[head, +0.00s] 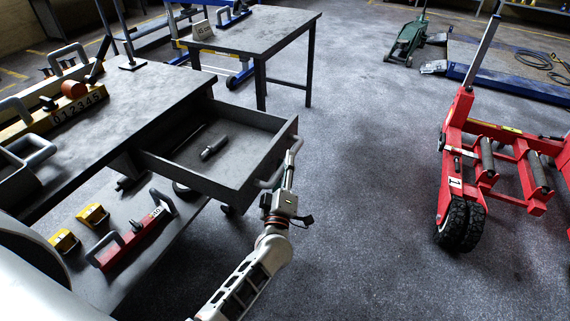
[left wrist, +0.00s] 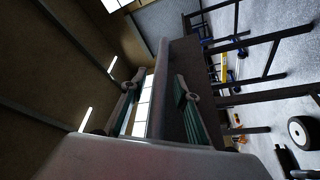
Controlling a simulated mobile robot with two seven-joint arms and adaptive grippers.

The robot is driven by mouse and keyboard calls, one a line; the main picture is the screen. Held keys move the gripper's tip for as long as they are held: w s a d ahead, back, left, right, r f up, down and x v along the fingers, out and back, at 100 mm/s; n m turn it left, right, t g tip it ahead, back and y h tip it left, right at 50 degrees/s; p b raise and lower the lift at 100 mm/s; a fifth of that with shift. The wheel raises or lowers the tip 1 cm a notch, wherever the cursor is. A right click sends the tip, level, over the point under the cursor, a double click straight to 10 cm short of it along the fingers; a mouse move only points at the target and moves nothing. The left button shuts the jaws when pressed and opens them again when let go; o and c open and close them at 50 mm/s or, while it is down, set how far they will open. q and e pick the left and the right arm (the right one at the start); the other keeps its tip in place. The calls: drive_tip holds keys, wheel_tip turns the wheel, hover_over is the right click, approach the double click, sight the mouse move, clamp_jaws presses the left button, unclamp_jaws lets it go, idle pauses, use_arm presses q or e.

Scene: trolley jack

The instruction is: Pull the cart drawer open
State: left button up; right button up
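The dark grey cart (head: 140,90) stands at the left in the head view. Its drawer (head: 235,128) stands out from the cart's side, open, with a dark cylindrical tool (head: 213,148) lying inside. A grey handle (head: 270,182) is on the drawer's front. My left gripper (head: 290,168) is at the handle's far end, against the outside of the drawer front. In the left wrist view its two fingers (left wrist: 157,92) stand apart, with a dark slab-like part close to the right one. Whether they touch the handle is hard to see. My right gripper is not in view.
Tools lie on the cart top, and a red level-like tool (head: 135,235) and yellow blocks (head: 92,215) on its lower shelf. A second table (head: 255,35) stands behind. A red wheeled jack (head: 495,165) is at the right. The floor between is clear.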

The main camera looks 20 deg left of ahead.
use_arm(q)
drive_tip(key=v, duration=1.2)
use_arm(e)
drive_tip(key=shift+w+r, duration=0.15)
